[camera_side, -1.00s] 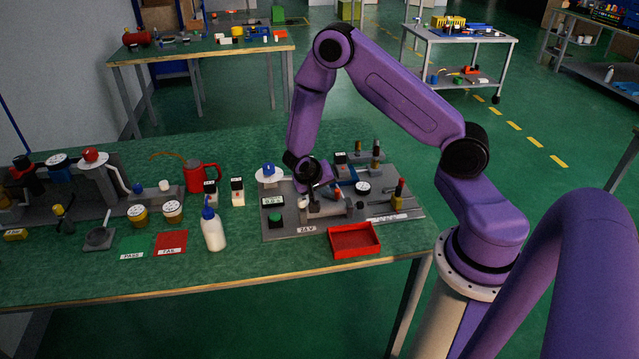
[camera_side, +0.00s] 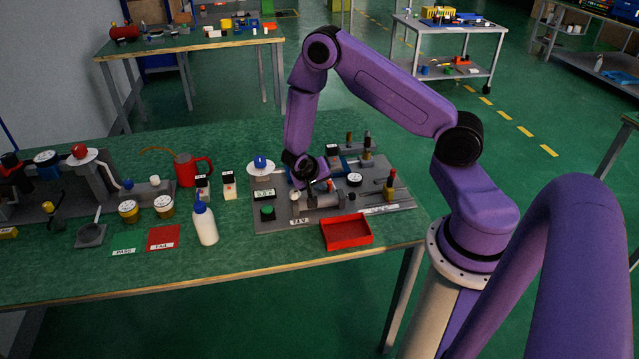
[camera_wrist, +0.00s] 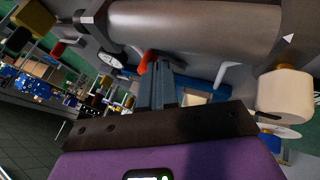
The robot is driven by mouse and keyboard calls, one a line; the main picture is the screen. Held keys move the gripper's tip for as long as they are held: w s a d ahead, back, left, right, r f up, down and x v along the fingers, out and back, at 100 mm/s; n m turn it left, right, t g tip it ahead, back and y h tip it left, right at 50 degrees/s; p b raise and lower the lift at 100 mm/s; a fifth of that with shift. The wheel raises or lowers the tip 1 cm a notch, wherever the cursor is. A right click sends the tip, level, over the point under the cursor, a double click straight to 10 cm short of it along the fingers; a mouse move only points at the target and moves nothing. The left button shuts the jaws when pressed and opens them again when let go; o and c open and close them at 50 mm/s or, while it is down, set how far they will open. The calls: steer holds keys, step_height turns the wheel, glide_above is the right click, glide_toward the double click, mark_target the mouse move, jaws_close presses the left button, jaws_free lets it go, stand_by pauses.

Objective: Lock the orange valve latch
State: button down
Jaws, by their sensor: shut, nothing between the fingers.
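The orange latch (camera_wrist: 147,62) shows in the wrist view as a small orange-red piece against the underside of a large grey cylinder (camera_wrist: 195,25). In the side view a small orange-red piece (camera_side: 330,185) stands on the grey fixture plate, beside the horizontal grey cylinder (camera_side: 323,200). My gripper (camera_wrist: 160,62) is shut and empty, its dark fingers side by side. The fingertips are right beside the latch, on its right in the wrist view; I cannot tell whether they touch. In the side view the fingertips are hidden among the fixture parts. The latch's full shape and angle are partly hidden.
A cream knob (camera_wrist: 285,95) stands right of the fingers in the wrist view. The grey plate (camera_side: 290,222) also bears a green button (camera_side: 267,213), dials and a red-handled lever (camera_side: 390,183). A red tray (camera_side: 346,232) lies in front; a white bottle (camera_side: 205,224) stands left.

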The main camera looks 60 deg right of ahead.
mark_target(331, 182)
steer(key=shift+s+d, duration=0.25)
steer(key=shift+s, duration=0.05)
stand_by(0.4)
steer(key=shift+s+d, duration=0.35)
steer(key=shift+d, duration=0.25)
steer(key=shift+s+d+f, duration=0.1)
steer(key=shift+s+d, duration=0.1)
steer(key=shift+d, duration=0.25)
steer(key=shift+s+d, duration=0.15)
steer(key=shift+d, duration=0.4)
steer(key=shift+w, duration=0.15)
steer(key=shift+w+a, duration=0.45)
steer(key=shift+a, duration=0.15)
steer(key=s+a+r, duration=0.1)
steer(key=r, duration=0.1)
steer(key=s+a+r, duration=0.1)
steer(key=a+r, duration=0.1)
steer(key=r, duration=0.1)
steer(key=s+a+r, duration=0.1)
steer(key=a+r, duration=0.1)
steer(key=r, duration=0.1)
steer(key=shift+r, duration=0.1)
